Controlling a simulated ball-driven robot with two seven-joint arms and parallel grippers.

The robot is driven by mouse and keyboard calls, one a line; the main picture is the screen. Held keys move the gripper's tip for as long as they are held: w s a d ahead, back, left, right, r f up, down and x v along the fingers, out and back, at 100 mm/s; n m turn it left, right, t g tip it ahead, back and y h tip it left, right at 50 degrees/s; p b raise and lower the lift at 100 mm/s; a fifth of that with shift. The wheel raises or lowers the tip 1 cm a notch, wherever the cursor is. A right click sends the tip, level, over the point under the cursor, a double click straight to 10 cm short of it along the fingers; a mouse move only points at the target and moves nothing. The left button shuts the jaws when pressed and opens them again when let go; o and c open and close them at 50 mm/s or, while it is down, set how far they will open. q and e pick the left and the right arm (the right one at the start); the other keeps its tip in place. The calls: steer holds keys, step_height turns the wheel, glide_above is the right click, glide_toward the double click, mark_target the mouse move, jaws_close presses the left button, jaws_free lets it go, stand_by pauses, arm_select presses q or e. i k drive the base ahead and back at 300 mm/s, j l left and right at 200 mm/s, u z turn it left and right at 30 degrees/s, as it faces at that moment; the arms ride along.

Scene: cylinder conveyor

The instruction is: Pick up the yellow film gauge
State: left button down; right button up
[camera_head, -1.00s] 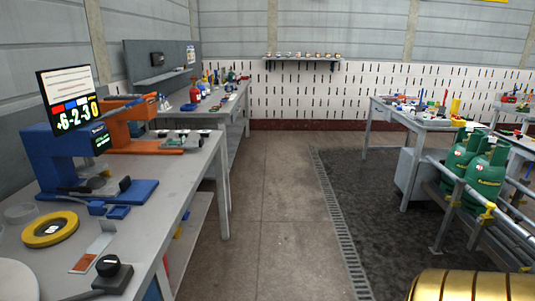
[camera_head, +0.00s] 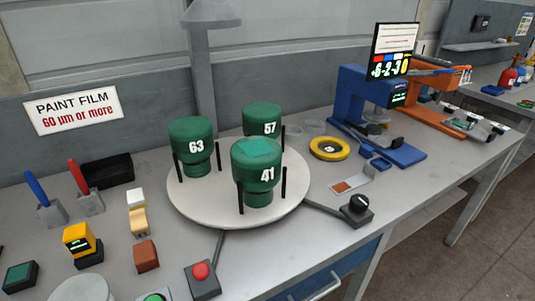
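A small yellow block-shaped device (camera_head: 78,238), which looks like the film gauge, stands on a dark base (camera_head: 90,256) at the lower left of the bench. Its front has a dark patch, too small to read. Neither of my grippers is in view.
The grey bench (camera_head: 400,190) carries a white round turntable (camera_head: 190,206) with green cylinders marked 63, 57 and 41. Near the gauge are blue-handled (camera_head: 37,187) and red-handled (camera_head: 78,175) tools, a brown block (camera_head: 146,255) and a red button box (camera_head: 203,280). A sign (camera_head: 73,110) reads "60 µm or more".

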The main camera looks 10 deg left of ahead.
mark_target(79, 239)
steer(key=u, duration=1.65)
